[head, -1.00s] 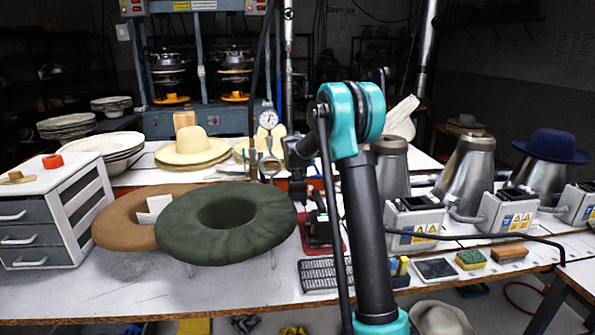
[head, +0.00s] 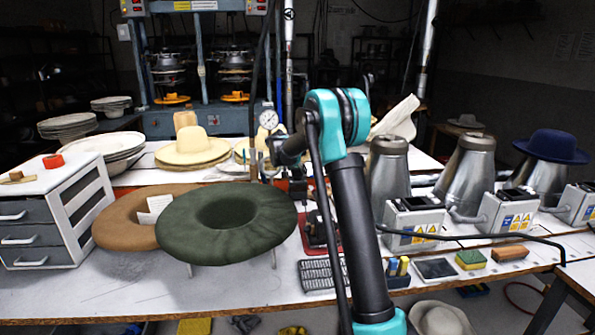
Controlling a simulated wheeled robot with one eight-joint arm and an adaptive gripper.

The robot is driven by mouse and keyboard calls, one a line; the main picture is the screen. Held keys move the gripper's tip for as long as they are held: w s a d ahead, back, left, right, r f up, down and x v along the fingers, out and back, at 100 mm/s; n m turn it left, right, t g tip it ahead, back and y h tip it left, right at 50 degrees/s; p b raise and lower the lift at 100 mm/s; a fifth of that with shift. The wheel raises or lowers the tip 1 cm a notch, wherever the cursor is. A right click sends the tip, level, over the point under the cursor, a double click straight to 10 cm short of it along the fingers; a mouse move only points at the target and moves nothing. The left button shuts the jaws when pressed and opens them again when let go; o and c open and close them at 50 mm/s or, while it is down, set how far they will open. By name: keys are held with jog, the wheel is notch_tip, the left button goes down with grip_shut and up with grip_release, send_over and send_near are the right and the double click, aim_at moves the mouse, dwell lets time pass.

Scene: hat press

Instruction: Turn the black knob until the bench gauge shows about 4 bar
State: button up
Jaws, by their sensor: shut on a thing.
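The bench gauge (head: 268,119) is a small round white dial at the back of the bench, left of my arm. Its needle is too small to read. My gripper (head: 267,167) is just below the gauge, partly dark against the clutter there. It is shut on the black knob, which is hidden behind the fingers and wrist.
A green ring cushion (head: 185,236) and a brown one (head: 120,228) stand in front to the left. Pale straw hats (head: 192,153) lie left of the gauge. Metal cones (head: 389,165) and switch boxes (head: 412,222) stand to the right.

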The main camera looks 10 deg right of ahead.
jog(key=o, duration=1.2)
jog(key=shift+c, duration=0.2)
